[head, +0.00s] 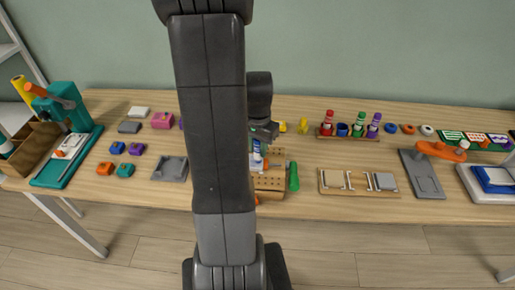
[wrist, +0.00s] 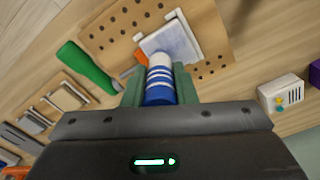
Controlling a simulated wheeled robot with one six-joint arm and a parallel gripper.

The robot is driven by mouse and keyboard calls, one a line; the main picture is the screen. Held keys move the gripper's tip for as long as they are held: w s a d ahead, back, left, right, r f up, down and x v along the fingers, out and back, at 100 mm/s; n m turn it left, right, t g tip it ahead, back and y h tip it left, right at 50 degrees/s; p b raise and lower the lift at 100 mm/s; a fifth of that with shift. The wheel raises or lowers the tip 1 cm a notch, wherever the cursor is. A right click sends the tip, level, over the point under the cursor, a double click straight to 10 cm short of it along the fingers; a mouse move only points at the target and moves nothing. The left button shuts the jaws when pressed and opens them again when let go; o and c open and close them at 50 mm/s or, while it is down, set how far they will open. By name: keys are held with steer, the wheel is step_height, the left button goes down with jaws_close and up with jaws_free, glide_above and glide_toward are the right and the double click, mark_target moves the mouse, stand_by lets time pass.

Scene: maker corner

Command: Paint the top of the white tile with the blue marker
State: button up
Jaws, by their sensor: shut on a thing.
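My gripper (wrist: 159,88) is shut on the blue marker (wrist: 160,78), a blue barrel with white bands, in the wrist view. The white tile (wrist: 172,42) lies on a wooden pegboard (wrist: 108,28), with pale blue-grey patches on its top. The marker's far end is over the tile's near edge; I cannot tell whether it touches. In the head view my gripper (head: 263,132) is above the pegboard (head: 268,184), with the marker (head: 257,149) pointing down. My arm hides part of the board and most of the tile there.
A green handle (head: 294,177) lies right of the pegboard. A marker rack (head: 347,138) with red, green and purple markers and a short blue piece stands behind. A wooden tray (head: 358,192) with metal plates is farther right. A teal press (head: 65,110) stands far left.

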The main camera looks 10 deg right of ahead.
steer(key=shift+w+d, duration=0.15)
steer(key=shift+w, duration=0.6)
steer(key=shift+w+a, duration=0.15)
steer(key=shift+a, duration=0.55)
steer(key=shift+w+a, duration=0.1)
steer(key=shift+a, duration=0.55)
steer(key=shift+s, duration=0.15)
steer(key=shift+s+a, duration=0.25)
steer(key=shift+s, duration=0.95)
steer(key=shift+d, duration=0.15)
steer(key=shift+s+d, duration=0.15)
steer(key=shift+d, duration=0.35)
